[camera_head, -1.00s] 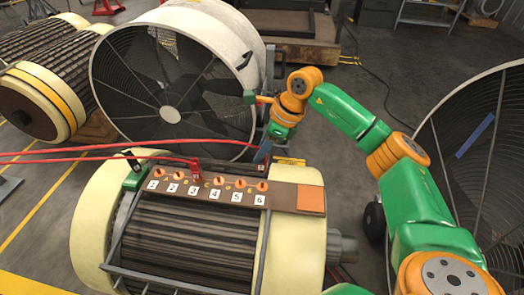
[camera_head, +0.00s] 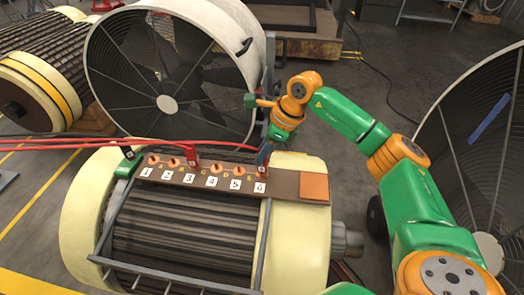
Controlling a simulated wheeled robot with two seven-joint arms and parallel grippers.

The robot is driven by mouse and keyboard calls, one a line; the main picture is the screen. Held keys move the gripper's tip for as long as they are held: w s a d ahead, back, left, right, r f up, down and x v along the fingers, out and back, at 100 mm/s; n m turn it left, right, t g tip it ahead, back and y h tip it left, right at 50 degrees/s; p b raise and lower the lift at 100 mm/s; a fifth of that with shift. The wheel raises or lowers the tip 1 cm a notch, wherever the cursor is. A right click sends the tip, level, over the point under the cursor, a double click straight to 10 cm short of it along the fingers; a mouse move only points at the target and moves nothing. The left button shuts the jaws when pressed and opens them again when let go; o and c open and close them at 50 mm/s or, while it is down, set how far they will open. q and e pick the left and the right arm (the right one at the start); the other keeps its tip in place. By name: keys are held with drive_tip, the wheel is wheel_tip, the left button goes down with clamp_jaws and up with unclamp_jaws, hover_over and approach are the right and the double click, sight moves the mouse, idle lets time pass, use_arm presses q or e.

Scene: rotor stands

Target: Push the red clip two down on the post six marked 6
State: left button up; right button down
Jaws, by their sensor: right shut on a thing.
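The board (camera_head: 284,185) on top of the rotor carries a row of orange posts above labels 1 to 6. The label 6 (camera_head: 260,187) is at the right end of the row. My right gripper (camera_head: 263,158) is right above and at post six, shut on the red clip two (camera_head: 262,169), which is mostly hidden by the fingers. I cannot tell how far down the clip sits on the post. Another red clip (camera_head: 193,156) stands at post three.
Red cables (camera_head: 70,145) run in from the left across the back of the board. A large fan (camera_head: 170,75) stands behind, and another round fan housing (camera_head: 480,150) stands at the right.

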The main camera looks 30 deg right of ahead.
drive_tip(key=shift+f+b, duration=0.35)
drive_tip(key=shift+f, duration=0.1)
drive_tip(key=c, duration=0.5)
unclamp_jaws()
